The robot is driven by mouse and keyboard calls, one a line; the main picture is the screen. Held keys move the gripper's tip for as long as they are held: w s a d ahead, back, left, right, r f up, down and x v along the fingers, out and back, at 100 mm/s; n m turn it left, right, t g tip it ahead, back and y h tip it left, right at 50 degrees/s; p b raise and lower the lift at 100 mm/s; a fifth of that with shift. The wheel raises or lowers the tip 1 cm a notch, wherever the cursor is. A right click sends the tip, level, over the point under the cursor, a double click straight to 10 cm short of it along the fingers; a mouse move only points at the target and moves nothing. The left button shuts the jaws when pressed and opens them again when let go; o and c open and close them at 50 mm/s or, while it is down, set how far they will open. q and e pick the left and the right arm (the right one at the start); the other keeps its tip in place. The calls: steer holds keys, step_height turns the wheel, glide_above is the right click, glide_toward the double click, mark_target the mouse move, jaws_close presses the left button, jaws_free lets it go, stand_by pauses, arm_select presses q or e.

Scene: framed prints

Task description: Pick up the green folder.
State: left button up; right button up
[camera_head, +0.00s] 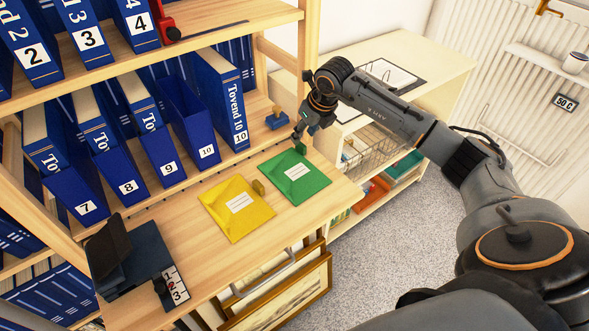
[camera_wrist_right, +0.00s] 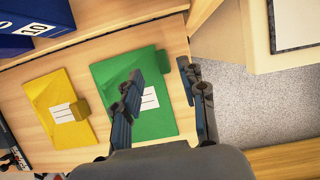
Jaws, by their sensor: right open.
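The green folder (camera_head: 293,179) lies flat on the wooden desk surface, right of the yellow folder (camera_head: 234,211). It has a white label and a small green tab at its far edge. My right gripper (camera_head: 303,133) is above the desk near the folder's far edge. In the right wrist view the green folder (camera_wrist_right: 148,118) lies below my open right gripper (camera_wrist_right: 160,95); one finger overlaps the folder and the other is beyond its right side. The gripper appears apart from the folder and holds nothing. My left gripper is not in view.
Blue numbered binders (camera_head: 215,95) stand on the shelf behind the folders. A blue stamp (camera_head: 277,118) sits near the back. A dark blue device (camera_head: 135,258) stands at the left. A pale side cabinet (camera_head: 425,62) is to the right. Framed prints (camera_head: 277,295) lean below the desk.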

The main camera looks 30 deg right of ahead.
mark_target(302, 145)
steer(key=shift+s+p+x, duration=0.15)
steer(key=shift+p+x, duration=0.05)
steer(key=shift+x, duration=1.15)
steer(key=shift+s+p+x, duration=0.15)
steer(key=shift+x, duration=1.2)
steer(key=shift+d+f, duration=0.1)
steer(key=shift+d, duration=0.05)
jaws_close()
